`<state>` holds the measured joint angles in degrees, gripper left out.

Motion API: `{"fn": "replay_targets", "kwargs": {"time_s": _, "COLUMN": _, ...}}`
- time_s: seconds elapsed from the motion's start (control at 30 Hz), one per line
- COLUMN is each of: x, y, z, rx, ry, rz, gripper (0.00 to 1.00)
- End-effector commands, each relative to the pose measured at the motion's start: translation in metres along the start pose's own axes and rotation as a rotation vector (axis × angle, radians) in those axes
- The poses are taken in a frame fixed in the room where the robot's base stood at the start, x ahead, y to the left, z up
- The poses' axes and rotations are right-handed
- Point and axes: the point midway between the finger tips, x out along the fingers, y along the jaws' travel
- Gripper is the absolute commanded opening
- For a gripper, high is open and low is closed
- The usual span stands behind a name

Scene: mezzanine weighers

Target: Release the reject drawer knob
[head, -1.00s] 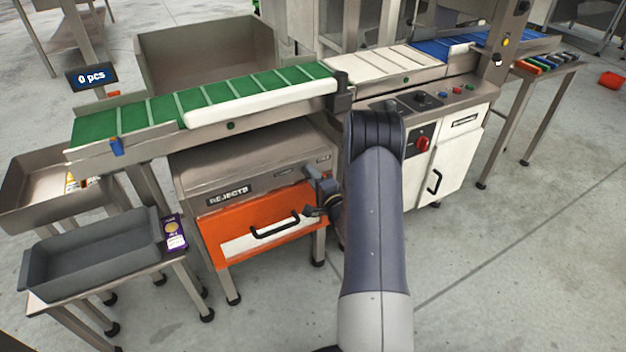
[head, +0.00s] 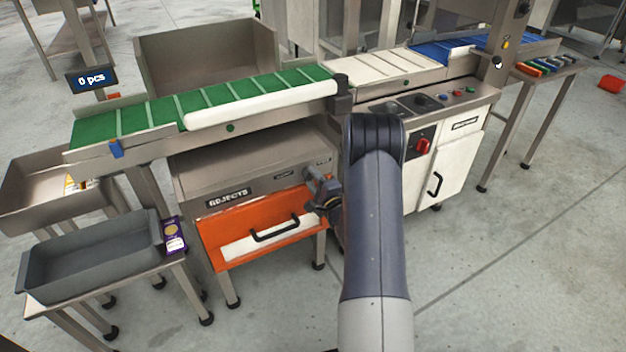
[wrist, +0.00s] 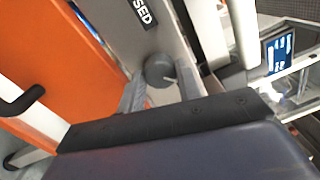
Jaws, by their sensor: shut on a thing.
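The reject drawer (head: 212,234) is an orange front with a black bar handle (head: 275,230) and a white strip, under the cabinet marked REJECTS. The drawer knob shows in the wrist view as a dark grey round knob (wrist: 160,70) with a pale mark. It sits on the grey cabinet face beside a dark label, partly readable as "SED". My gripper (wrist: 159,92) is shut on the knob, with a finger on either side of it. In the head view my gripper (head: 323,193) is at the drawer's upper right, and the knob is hidden there.
A green belt conveyor (head: 160,108) runs above the cabinet. A grey tray (head: 90,262) and a purple packet (head: 174,236) are on a side table at left. A white cabinet (head: 455,150) with a red switch stands right of my arm.

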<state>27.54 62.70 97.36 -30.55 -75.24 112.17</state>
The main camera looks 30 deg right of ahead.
Motion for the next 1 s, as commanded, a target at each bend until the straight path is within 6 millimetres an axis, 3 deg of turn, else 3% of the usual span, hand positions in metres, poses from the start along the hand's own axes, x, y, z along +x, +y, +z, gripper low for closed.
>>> {"fn": "replay_targets", "kwargs": {"time_s": 0.07, "x": 0.0, "y": 0.0, "z": -0.001, "rx": 0.001, "ry": 0.001, "rz": -0.001, "gripper": 0.1}}
{"fn": "replay_targets", "kwargs": {"time_s": 0.1, "x": 0.0, "y": 0.0, "z": -0.001, "rx": 0.001, "ry": 0.001, "rz": -0.001, "gripper": 0.36}}
{"fn": "replay_targets", "kwargs": {"time_s": 0.33, "x": 0.0, "y": 0.0, "z": 0.0, "rx": 0.0, "ry": 0.001, "rz": -0.001, "gripper": 0.55}}
{"fn": "replay_targets", "kwargs": {"time_s": 0.67, "x": -0.006, "y": 0.0, "z": 0.0, "rx": 0.0, "ry": 0.001, "rz": 0.0, "gripper": 0.55}}
{"fn": "replay_targets", "kwargs": {"time_s": 1.0, "x": -0.07, "y": 0.0, "z": -0.002, "rx": 0.002, "ry": 0.006, "rz": 0.002, "gripper": 0.55}}
